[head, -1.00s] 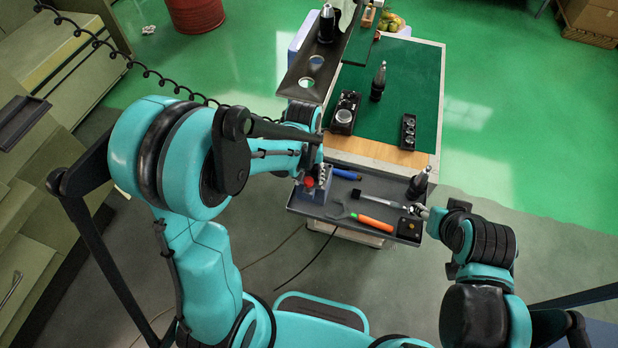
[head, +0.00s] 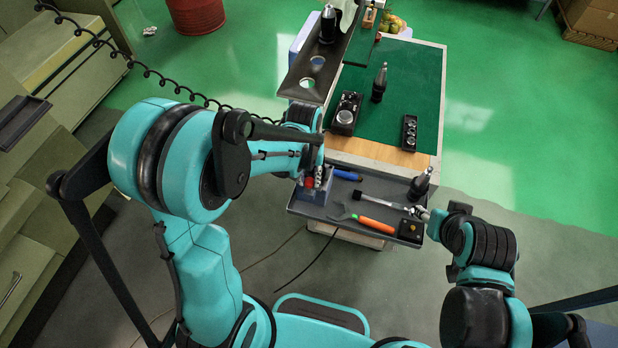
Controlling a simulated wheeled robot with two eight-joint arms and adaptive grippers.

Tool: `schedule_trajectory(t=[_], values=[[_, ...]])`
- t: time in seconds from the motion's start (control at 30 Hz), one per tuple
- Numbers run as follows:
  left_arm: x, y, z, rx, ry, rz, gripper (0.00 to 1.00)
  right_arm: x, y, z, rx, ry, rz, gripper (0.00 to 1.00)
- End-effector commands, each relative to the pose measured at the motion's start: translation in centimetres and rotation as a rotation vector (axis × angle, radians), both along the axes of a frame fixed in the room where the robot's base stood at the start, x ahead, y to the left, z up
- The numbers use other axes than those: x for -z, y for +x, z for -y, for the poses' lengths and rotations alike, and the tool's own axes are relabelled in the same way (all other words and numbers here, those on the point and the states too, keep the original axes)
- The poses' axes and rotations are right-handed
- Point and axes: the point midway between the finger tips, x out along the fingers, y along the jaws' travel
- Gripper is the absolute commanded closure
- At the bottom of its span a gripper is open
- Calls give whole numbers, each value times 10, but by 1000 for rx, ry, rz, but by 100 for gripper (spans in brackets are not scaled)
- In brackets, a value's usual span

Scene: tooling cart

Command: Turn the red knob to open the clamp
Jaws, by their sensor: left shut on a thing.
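The red knob (head: 309,182) shows as a small red patch at the left end of the grey tray, mostly covered by my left gripper. My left gripper (head: 313,181) is shut on the knob from above. A blue-grey block (head: 314,196), which seems to be the clamp's body, sits under and around the knob; its jaws cannot be made out. My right gripper (head: 421,213) is at the tray's right side, close to the end of a hammer's handle. Its fingers are too small to tell open from shut.
The grey tray (head: 345,222) holds a hammer (head: 385,201), an orange-handled tool (head: 375,225) and a blue-handled tool (head: 346,175). A black tool holder (head: 419,185) stands at its right back corner. Behind is the green mat (head: 400,85) with dark parts on it.

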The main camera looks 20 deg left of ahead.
Motion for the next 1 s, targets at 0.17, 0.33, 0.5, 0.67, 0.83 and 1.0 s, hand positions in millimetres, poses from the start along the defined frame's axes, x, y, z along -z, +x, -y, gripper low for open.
schedule_trajectory(t=[0.17,0.33,0.5,0.67,0.83,1.0], values=[[0,0,0,-1,0,0,67,0,0,0,0,0,0,56],[0,0,0,-1,0,0,54,0,0,0,0,0,0,56],[0,0,0,-1,0,0,54,0,0,0,0,0,0,56],[-12,0,-1,-2,0,0,54,0,0,0,0,0,0,56],[-45,-1,-2,-2,0,0,54,0,0,0,0,0,0,56],[-82,-1,-4,-2,0,0,54,0,0,0,0,0,0,56]])
